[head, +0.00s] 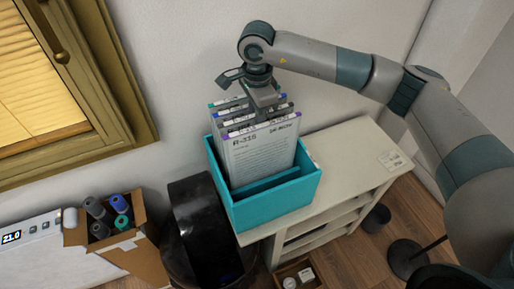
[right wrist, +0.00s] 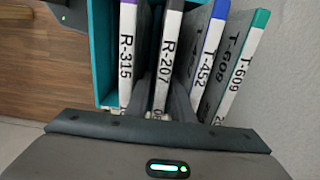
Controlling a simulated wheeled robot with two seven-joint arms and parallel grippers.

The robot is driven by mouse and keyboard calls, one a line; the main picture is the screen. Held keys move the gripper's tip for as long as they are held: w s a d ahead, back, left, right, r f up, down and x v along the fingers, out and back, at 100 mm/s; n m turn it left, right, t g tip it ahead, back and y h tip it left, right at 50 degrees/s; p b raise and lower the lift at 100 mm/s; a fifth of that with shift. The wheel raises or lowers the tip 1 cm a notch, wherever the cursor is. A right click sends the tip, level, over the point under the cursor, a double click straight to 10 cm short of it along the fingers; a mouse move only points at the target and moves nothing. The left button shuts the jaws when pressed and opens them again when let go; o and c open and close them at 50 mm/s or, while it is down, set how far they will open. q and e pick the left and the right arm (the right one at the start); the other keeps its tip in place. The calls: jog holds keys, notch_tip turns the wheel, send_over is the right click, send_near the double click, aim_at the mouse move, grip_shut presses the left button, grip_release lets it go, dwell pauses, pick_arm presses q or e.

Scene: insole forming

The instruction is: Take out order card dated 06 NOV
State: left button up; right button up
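My right gripper (head: 265,98) points down into the blue-green box (head: 273,212) of upright order cards. In the right wrist view its fingers (right wrist: 166,100) lie on either side of card R-207 (right wrist: 166,55), close to it; I cannot tell whether they press on it. Card R-315 (head: 262,156), with a purple corner, stands frontmost in the head view. Card T-452 (right wrist: 211,50) has a blue corner and card T-609 (right wrist: 243,65) a green one. The small date on R-315 is too blurred to read surely; the other cards' dates are hidden. My left gripper is out of view.
The box stands on a pale shelf unit (head: 345,160) against the wall. A black rounded bin (head: 200,235) is at its left, and a cardboard box (head: 130,240) with thread spools further left. The shelf top is clear right of the box, apart from a label (head: 394,159).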

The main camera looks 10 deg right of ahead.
jog(key=shift+f, duration=0.6)
grip_shut()
jog(key=shift+r, duration=0.15)
